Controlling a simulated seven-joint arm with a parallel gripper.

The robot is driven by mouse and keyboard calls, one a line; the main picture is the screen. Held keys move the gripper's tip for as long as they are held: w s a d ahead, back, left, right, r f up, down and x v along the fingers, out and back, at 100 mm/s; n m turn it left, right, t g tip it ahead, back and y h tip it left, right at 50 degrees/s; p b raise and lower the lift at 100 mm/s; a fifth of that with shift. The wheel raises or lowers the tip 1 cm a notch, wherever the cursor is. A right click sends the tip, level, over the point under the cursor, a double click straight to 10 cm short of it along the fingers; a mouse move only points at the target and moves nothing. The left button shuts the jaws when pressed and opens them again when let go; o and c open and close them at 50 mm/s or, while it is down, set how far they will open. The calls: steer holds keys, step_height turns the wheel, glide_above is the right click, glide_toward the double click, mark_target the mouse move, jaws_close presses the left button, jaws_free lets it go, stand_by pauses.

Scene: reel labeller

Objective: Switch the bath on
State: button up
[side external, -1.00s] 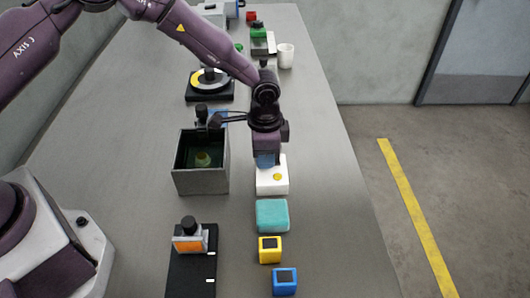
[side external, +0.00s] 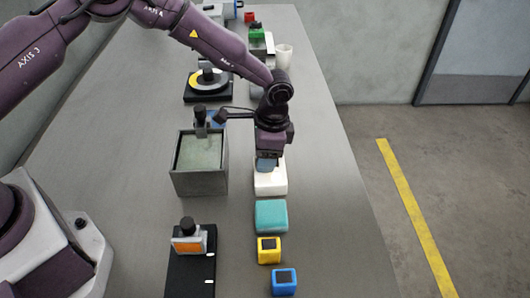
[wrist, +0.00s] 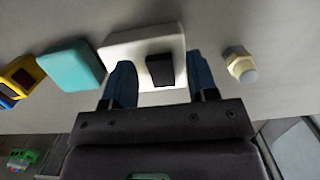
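The bath appears to be the grey open-topped box (side external: 200,178) left of my gripper in the side view. A pale grey-green surface shows inside it, and a dark post (side external: 200,120) stands at its back edge. My gripper (side external: 268,165) is over the white block (side external: 271,182). In the wrist view, the white block (wrist: 118,47) has a black raised part (wrist: 160,69) between my two blue fingers (wrist: 162,82). The fingers are apart and hold nothing. I cannot tell whether they touch the block. Which part switches the bath is unclear.
A teal block (side external: 272,216), a yellow block (side external: 269,250) and a blue block (side external: 284,282) line up in front of the white block. A yellowish nut-like piece with a pale end (wrist: 240,66) lies right of my fingers. A white cup (side external: 284,57) stands farther back.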

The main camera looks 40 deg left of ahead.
step_height(320, 180, up, 13)
steer(key=w+d, duration=0.1)
stand_by(0.4)
steer(key=shift+w+d, duration=0.1)
steer(key=s+a+r+n+t, duration=0.2)
steer(key=s+a+r, duration=0.3)
steer(key=s, duration=0.4)
steer(key=s+a+r+n+t, duration=0.2)
steer(key=s+a+r+n, duration=0.2)
steer(key=s, duration=0.5)
steer(key=s+a+r+n+t+h, duration=0.1)
steer(key=s+a+r+n+t, duration=0.1)
steer(key=s+a+r, duration=0.3)
steer(key=s+r+n, duration=0.1)
steer(key=s+r, duration=0.2)
steer(key=s, duration=0.1)
steer(key=shift+s+a+r+t, duration=0.25)
steer(key=shift+a+r+t, duration=0.05)
steer(key=shift+a, duration=0.1)
